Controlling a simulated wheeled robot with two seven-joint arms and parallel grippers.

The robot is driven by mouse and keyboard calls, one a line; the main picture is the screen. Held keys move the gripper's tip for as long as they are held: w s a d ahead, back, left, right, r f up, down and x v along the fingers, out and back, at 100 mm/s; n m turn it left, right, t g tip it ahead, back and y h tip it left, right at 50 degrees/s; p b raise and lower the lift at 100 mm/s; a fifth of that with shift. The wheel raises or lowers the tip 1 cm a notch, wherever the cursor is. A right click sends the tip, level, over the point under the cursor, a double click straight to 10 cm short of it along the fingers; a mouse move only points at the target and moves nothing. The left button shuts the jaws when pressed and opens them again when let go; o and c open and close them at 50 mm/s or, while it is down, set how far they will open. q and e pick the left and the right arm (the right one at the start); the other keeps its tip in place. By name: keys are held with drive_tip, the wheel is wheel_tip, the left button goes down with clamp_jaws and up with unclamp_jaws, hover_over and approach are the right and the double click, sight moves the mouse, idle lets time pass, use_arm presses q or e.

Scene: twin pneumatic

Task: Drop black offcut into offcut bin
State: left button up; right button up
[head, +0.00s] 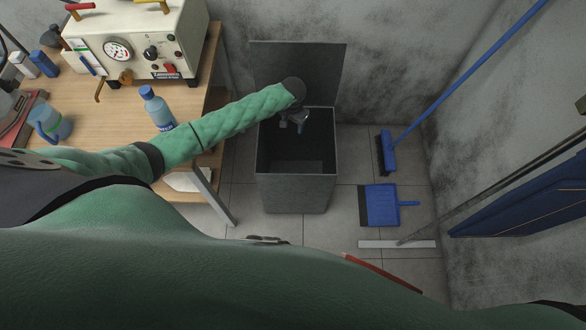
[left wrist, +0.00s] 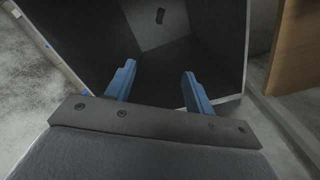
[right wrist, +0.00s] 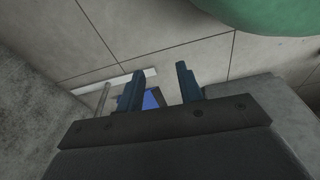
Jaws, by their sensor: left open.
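The offcut bin (head: 295,192) is a grey metal box on the floor with its lid (head: 310,75) raised at the back. My left gripper (head: 292,126) is open and empty over the bin's mouth. Its two blue fingers (left wrist: 158,85) stand apart in the left wrist view, pointing into the bin (left wrist: 215,45). A small black piece (left wrist: 159,16), which looks like the black offcut, lies inside the bin on its floor, apart from the fingers. In the right wrist view my right gripper (right wrist: 158,85) has its fingers apart with nothing seen held; the head view does not show it.
A wooden workbench (head: 120,95) stands at the left with a pneumatic unit (head: 140,45), a blue bottle (head: 157,108) and a mug (head: 50,123). A blue broom (head: 388,150) and dustpan (head: 382,205) are right of the bin, near the wall.

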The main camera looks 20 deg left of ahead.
use_arm(q)
wheel_tip(320, 180, up, 7)
drive_tip(key=b, duration=0.2)
drive_tip(key=shift+r, duration=0.2)
use_arm(e)
drive_tip(key=r, duration=0.1)
drive_tip(key=w+a+r, duration=0.1)
drive_tip(key=r, duration=0.1)
drive_tip(key=w+a+r, duration=0.1)
drive_tip(key=shift+a+r, duration=0.15)
